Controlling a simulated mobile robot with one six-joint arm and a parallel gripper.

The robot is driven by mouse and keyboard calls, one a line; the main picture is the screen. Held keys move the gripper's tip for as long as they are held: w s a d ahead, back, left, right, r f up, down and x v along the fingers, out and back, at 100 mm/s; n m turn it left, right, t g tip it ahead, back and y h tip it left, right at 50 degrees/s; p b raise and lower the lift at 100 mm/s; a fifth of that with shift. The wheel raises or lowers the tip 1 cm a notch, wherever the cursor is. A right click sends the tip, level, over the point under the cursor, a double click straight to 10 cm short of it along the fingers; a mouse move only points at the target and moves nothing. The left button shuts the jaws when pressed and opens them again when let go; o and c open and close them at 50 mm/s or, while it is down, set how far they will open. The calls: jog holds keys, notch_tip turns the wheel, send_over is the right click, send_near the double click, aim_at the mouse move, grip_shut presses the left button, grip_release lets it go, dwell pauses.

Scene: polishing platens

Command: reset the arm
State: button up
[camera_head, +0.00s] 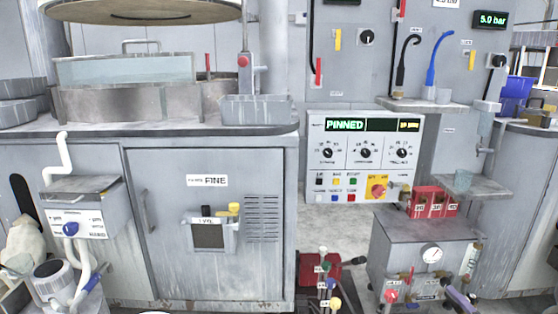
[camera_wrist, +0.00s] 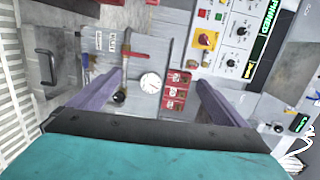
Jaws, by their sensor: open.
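My gripper (camera_wrist: 158,86) shows in the wrist view, with a teal body, a dark crossbar and two purple fingers. The fingers are spread wide apart, and nothing is held between them. Beyond the gap are a round white gauge (camera_wrist: 150,82) and a row of red blocks (camera_wrist: 176,92), seen turned sideways and apart from the fingers. In the head view, the same gauge (camera_head: 431,254) and red blocks (camera_head: 434,201) are on a grey cabinet (camera_head: 405,238) at the right. I cannot clearly make out my gripper in the head view.
A control panel (camera_head: 365,155) reading "PINNED" stands behind the cabinet; it also shows in the wrist view (camera_wrist: 240,35). Coloured levers (camera_head: 325,280) stand at the bottom centre. A grey cabinet marked "FINE" (camera_head: 210,260) is at the left. Bare floor (camera_head: 340,222) shows between the cabinets.

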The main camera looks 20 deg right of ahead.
jog(key=w+a+f+n+g+y+p, duration=0.2)
jog(key=w+a+y+p, duration=0.15)
jog(key=a, duration=0.55)
jog(key=w+a+f+n+g+y+p, duration=0.2)
jog(key=w+a+n+y+p, duration=0.15)
jog(key=a, duration=0.65)
jog(key=w+a+f+n+g+y+p, duration=0.1)
jog(key=w+a+f+g+y+p, duration=0.15)
jog(key=w+a, duration=0.45)
jog(key=s+a+f+n+g+y+p, duration=0.2)
jog(key=s+a+n+g+p, duration=0.15)
jog(key=a, duration=1.05)
jog(key=s+a+f+n+g+h+p, duration=0.1)
jog(key=s+a+n+g+p, duration=0.4)
jog(key=s+a+g+p, duration=0.65)
jog(key=s+a+r+n+h+p, duration=0.2)
jog(key=s+h, duration=0.1)
jog(key=s, duration=0.2)
jog(key=s+a+r+n+h+p, duration=0.1)
jog(key=s+a+n+h+p, duration=0.1)
jog(key=s, duration=0.4)
jog(key=shift+a+r+n+g+h, duration=0.4)
jog(key=shift+a+n+h, duration=0.25)
jog(key=shift+a+n, duration=0.2)
